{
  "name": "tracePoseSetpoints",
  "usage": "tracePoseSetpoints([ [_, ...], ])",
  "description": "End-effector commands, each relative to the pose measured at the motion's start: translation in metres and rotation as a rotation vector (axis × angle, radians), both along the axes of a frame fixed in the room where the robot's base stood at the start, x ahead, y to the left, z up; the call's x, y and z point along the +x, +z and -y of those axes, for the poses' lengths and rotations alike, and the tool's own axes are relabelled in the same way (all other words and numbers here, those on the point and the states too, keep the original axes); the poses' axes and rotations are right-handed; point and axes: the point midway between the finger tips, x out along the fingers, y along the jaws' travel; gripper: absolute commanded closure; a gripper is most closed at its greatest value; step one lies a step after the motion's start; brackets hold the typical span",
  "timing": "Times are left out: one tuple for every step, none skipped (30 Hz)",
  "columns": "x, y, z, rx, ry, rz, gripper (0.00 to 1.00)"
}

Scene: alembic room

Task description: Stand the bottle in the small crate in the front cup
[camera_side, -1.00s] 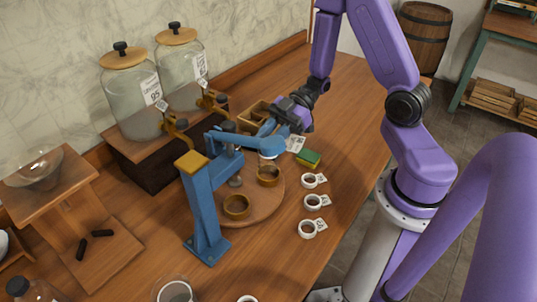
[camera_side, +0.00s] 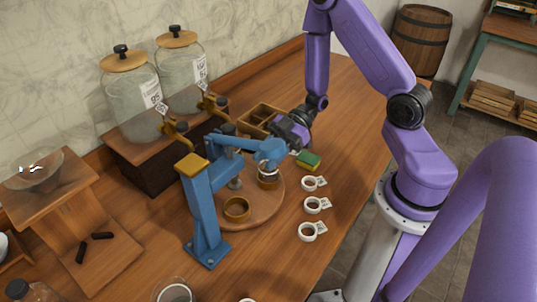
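My gripper (camera_side: 276,148) is low behind the blue arm of a stand, above the right-hand brass-coloured cup (camera_side: 267,184) on a round wooden board. A pale, clear bottle (camera_side: 268,171) shows under the blue arm's end, at the mouth of this cup. It looks upright, but whether it touches the cup's bottom cannot be seen. The blue arm partly hides my fingertips, which appear to be around the bottle's upper part. A second cup (camera_side: 237,208), nearer the camera, looks empty. The small wooden crate (camera_side: 258,117) stands behind my gripper; I see no bottle in it.
The blue stand (camera_side: 205,215) rises at the board's left edge, its arm reaching over the board close to my gripper. Two big jars (camera_side: 133,95) stand at the back.

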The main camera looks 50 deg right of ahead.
Motion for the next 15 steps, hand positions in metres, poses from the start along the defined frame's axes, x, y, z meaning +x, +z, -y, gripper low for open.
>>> tracePoseSetpoints([
  [0.0001,0.0001,0.0001,-0.001,0.0,0.0,0.48],
  [0.0001,0.0002,0.0,-0.001,0.0,0.0,0.45],
  [0.0001,0.0002,0.0,-0.001,0.0,0.0,0.45],
  [0.0001,0.0002,0.0,-0.001,0.0,0.0,0.45],
  [0.0001,0.0002,0.0,-0.001,0.0,0.001,0.45],
  [0.0001,0.0002,0.0,-0.001,0.0,0.0,0.45],
  [0.0001,0.0003,0.0,-0.001,0.0,0.001,0.45],
  [0.0001,0.0003,0.0,-0.001,0.0,0.0,0.45],
  [0.0,0.0003,0.0,-0.001,0.0,0.001,0.45],
  [0.0,0.0005,0.0,-0.001,0.0,0.001,0.45],
  [0.0001,0.0011,0.0,-0.001,0.0,0.001,0.45],
  [0.0001,0.0022,0.0,-0.001,0.001,0.002,0.45],
  [0.0001,0.0033,0.0,-0.001,0.001,0.002,0.45],
  [0.0002,0.0044,0.0028,0.0,-0.001,0.002,0.45],
  [0.0,0.006,0.0072,0.0,-0.002,0.002,0.45],
])
